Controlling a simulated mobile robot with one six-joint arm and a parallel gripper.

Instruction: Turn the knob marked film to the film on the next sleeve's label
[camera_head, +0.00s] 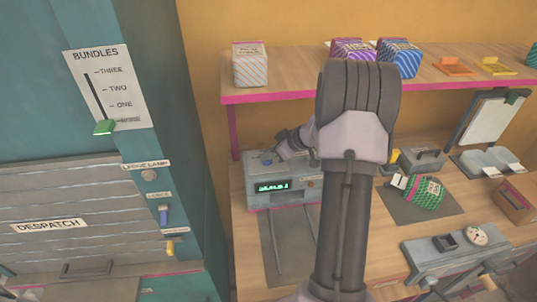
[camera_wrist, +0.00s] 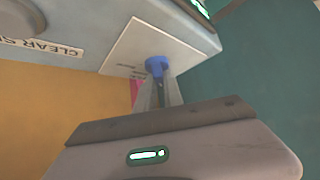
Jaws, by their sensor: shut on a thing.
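A grey machine (camera_head: 284,202) with a lit green display (camera_head: 272,186) stands on the bench, left of my arm. In the wrist view, a blue knob (camera_wrist: 157,64) sits on a white plate (camera_wrist: 130,52) with small print too blurred to read. My gripper (camera_wrist: 158,92) is shut on this knob, its two grey fingers at the knob's near side. In the head view my gripper (camera_head: 284,150) is at the machine's top, partly hidden by my wrist. The knob's pointer and setting are not readable. I cannot make out which label names the knob or any film.
A green wrapped bundle (camera_head: 428,194) with a pink and white tag lies on a dark mat (camera_head: 400,211). Striped boxes (camera_head: 250,66) and orange trays (camera_head: 497,66) stand on the shelf. A scale-like device (camera_head: 445,248) is at front right. The despatch cabinet (camera_head: 60,200) is left.

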